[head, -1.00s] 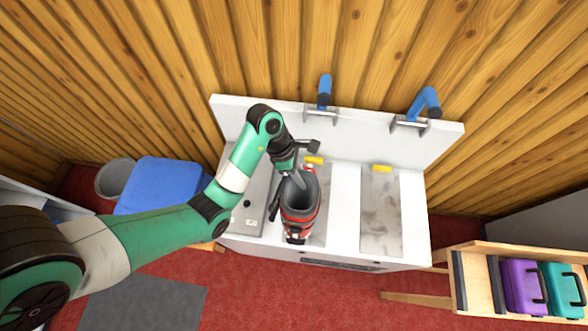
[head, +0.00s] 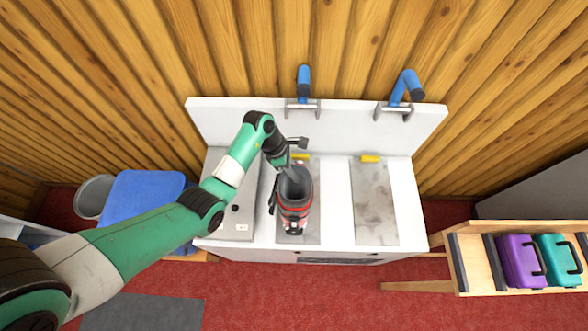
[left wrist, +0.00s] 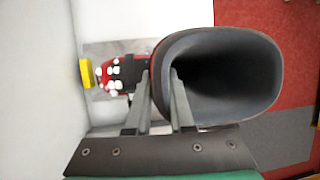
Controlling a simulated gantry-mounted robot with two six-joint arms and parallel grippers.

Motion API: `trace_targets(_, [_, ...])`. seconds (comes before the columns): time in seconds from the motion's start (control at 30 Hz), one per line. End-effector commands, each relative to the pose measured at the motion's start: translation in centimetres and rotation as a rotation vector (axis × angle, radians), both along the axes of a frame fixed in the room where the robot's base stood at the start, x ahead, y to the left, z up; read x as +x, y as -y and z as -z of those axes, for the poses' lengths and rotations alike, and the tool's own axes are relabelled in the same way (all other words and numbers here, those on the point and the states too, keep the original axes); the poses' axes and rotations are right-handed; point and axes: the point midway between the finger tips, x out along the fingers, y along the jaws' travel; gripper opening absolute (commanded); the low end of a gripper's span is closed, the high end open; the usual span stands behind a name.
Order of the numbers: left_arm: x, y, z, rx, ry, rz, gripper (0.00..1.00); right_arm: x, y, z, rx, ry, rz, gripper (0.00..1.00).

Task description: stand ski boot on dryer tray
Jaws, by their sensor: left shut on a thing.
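The red and black ski boot (head: 293,212) is upright over the middle grey tray (head: 312,236), its dark open cuff facing up. My left gripper (head: 288,163) is shut on the cuff wall. In the left wrist view my left gripper (left wrist: 162,85) has one finger inside the cuff (left wrist: 285,75) and one outside. Whether the sole touches the tray cannot be told. My right gripper is not in view.
The white bench (head: 335,225) has an empty grey tray (head: 375,210) at right and a grey panel (head: 235,222) at left. Two blue hooked pipes (head: 304,85) (head: 405,88) rise above its back wall. A rack with purple (head: 520,262) and teal cases (head: 560,260) stands right.

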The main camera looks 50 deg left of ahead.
Motion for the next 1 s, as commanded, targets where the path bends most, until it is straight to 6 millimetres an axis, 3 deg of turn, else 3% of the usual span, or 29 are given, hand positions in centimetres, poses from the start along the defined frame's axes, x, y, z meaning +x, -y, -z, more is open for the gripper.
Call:
trace_targets(0.27, [0.1,0.0,0.1,0.000,0.004,0.001,0.00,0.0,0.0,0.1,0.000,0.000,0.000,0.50])
trace_targets(0.3, [0.0,0.0,0.2,0.000,0.000,0.001,0.28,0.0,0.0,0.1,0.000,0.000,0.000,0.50])
trace_targets(0.43, [0.0,0.0,0.2,0.000,0.000,0.001,0.51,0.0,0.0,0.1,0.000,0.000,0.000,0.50])
trace_targets(0.77, [0.0,0.0,-0.2,0.000,0.002,0.000,0.51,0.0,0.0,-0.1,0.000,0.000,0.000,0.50])
trace_targets(0.87, [-0.2,-0.4,-1.3,0.001,0.002,-0.001,0.51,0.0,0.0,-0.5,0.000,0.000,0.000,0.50])
trace_targets(1.0, [-0.7,-1.5,-4.2,0.002,0.005,-0.001,0.51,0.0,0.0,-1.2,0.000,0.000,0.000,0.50])
